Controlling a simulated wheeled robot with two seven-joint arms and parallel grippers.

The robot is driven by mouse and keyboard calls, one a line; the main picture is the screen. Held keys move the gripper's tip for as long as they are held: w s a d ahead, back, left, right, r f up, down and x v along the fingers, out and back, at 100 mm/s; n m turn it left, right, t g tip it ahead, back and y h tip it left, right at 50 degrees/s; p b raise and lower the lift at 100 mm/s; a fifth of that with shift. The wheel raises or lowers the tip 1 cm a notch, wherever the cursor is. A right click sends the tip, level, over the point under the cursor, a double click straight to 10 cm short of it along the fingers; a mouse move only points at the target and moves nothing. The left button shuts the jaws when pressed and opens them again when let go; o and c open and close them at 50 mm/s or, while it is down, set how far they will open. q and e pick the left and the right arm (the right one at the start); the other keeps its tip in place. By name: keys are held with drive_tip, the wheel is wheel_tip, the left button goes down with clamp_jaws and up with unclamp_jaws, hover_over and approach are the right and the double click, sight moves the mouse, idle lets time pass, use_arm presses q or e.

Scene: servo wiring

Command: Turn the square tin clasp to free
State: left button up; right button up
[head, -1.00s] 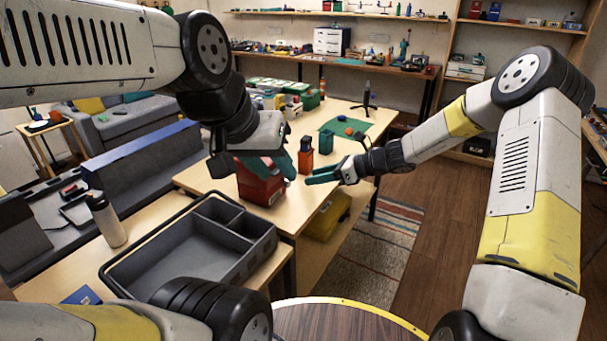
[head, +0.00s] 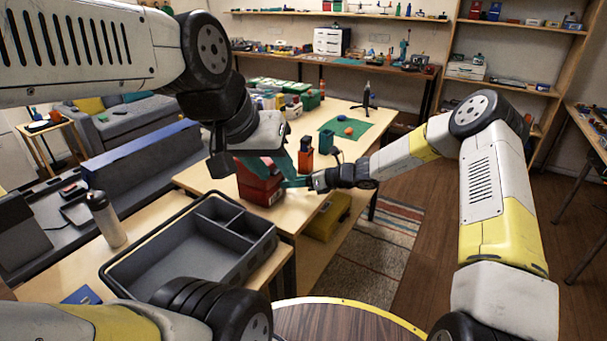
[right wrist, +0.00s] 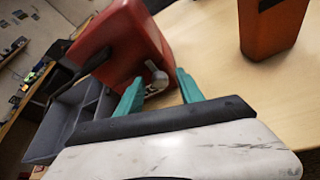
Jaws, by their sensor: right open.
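The red square tin (head: 262,193) stands near the front edge of the wooden table and fills the upper left of the right wrist view (right wrist: 150,35). A small grey metal clasp (right wrist: 157,78) with a rounded end is on its side. My right gripper (head: 294,183) is at the tin's right side. In the right wrist view its teal fingers (right wrist: 158,82) are open, with the clasp between their tips; I cannot tell whether they touch it. My left gripper (head: 266,158) is over the tin's top, and its grip is partly hidden by its own hand.
An orange container (head: 305,163) stands behind my right gripper, with a teal holder (head: 326,144) beyond it. A grey divided tray (head: 170,285) lies in front at the left, near a bottle (head: 105,220). A green mat (head: 358,137) lies further back.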

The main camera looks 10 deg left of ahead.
clamp_jaws()
idle(0.4)
drive_tip(key=n+t, duration=0.1)
drive_tip(key=n+h, duration=0.1)
drive_tip(key=shift+s+n+t, duration=0.25)
drive_tip(key=shift+n+t, duration=0.15)
drive_tip(key=n+t, duration=0.1)
drive_tip(key=n, duration=0.1)
drive_tip(key=shift+s+a+n+t, duration=0.2)
drive_tip(key=shift+s+n+t, duration=0.05)
drive_tip(key=shift+n+t, duration=0.15)
drive_tip(key=n+t, duration=0.2)
drive_tip(key=n, duration=0.1)
drive_tip(key=shift+s+f, duration=0.1)
drive_tip(key=shift+f+n+t, duration=0.1)
drive_tip(key=shift+n+t, duration=0.7)
drive_tip(key=shift+n, duration=0.6)
drive_tip(key=shift+s, duration=0.1)
